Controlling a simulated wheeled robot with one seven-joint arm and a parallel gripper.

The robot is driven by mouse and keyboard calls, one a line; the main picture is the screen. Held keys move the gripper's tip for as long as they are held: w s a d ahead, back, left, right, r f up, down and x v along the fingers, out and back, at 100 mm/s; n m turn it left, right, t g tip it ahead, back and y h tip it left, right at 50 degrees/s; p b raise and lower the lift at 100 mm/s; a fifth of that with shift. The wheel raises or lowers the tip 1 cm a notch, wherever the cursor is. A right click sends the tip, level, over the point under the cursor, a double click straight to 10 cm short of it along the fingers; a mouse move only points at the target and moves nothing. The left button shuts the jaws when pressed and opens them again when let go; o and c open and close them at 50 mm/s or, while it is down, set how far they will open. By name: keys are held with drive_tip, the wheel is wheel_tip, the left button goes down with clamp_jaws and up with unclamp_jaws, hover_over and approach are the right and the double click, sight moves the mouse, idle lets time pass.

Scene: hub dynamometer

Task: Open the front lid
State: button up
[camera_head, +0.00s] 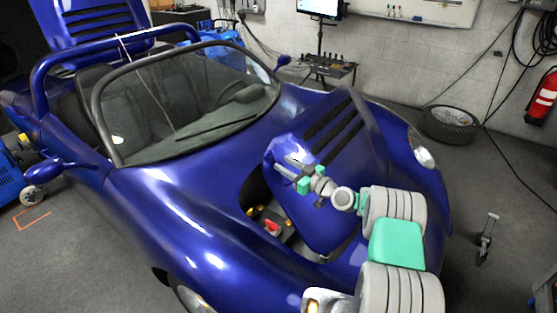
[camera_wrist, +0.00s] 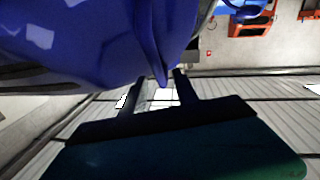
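The front lid (camera_head: 345,205) of the blue car (camera_head: 185,210) stands raised and tilted, with dark louvre slots in its upper part. A gap on its left side shows the dark front compartment (camera_head: 285,232) with red and yellow parts inside. My gripper (camera_head: 285,166) is at the lid's left edge, in front of its blue surface. In the wrist view, the two dark fingers (camera_wrist: 159,88) are spread apart, and a narrow blue edge of the lid (camera_wrist: 163,60) reaches down between their tips. I cannot tell whether either finger touches it.
The windshield (camera_head: 190,100) is behind the lid. A tyre (camera_head: 450,125) lies on the floor at the right, near a red fire extinguisher (camera_head: 542,97). A small stand (camera_head: 487,238) is on the right floor. A tool cart (camera_head: 328,70) stands by the wall.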

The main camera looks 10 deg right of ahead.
sight(279, 161)
drive_tip(key=x, duration=0.3)
drive_tip(key=shift+w+a, duration=0.15)
drive_tip(key=shift+w, duration=0.1)
drive_tip(key=shift+c, duration=0.3)
clamp_jaws()
idle(0.9)
